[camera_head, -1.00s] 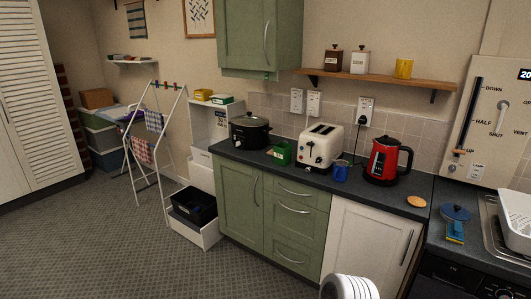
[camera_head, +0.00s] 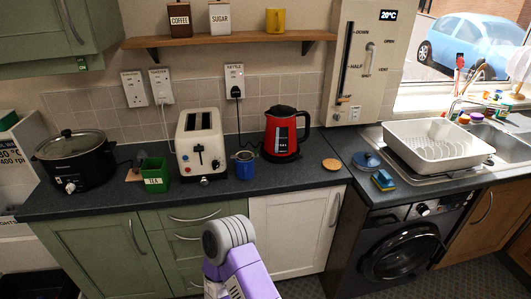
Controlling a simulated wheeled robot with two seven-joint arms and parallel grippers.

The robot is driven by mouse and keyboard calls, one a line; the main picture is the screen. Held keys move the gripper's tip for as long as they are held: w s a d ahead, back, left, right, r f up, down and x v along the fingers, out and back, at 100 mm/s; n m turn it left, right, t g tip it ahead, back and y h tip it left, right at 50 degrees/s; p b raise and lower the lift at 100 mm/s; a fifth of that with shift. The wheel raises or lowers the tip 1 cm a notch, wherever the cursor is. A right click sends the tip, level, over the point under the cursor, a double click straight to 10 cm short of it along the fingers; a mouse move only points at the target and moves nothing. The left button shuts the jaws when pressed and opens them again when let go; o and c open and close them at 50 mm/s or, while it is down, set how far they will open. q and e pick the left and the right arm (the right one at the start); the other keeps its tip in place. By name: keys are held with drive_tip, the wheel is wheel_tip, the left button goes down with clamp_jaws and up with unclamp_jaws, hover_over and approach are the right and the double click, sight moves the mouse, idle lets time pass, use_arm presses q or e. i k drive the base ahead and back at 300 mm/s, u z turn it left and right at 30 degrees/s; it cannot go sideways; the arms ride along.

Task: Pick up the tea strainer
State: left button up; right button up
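I cannot make out the tea strainer for certain. A blue mug (camera_head: 245,170) stands on the dark worktop between the toaster and the red kettle. Something greyish shows at its rim, too small to tell whether it is a strainer. A green tin marked TEA (camera_head: 155,180) stands left of the toaster, with a small brownish item beside it. A part of my own arm, grey and purple, rises at the bottom centre in front of the cupboards. No gripper fingers show in the view.
The worktop (camera_head: 290,187) carries a black slow cooker (camera_head: 76,165), cream toaster (camera_head: 202,150), red kettle (camera_head: 282,135), round wooden coaster (camera_head: 331,164) and blue sponge (camera_head: 383,181). A white dish rack (camera_head: 430,148) stands by the sink. The worktop's front strip is mostly clear.

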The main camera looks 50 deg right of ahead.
sight(243, 157)
drive_tip(key=z, duration=1)
drive_tip(key=i, duration=0.9)
drive_tip(key=z, duration=0.9)
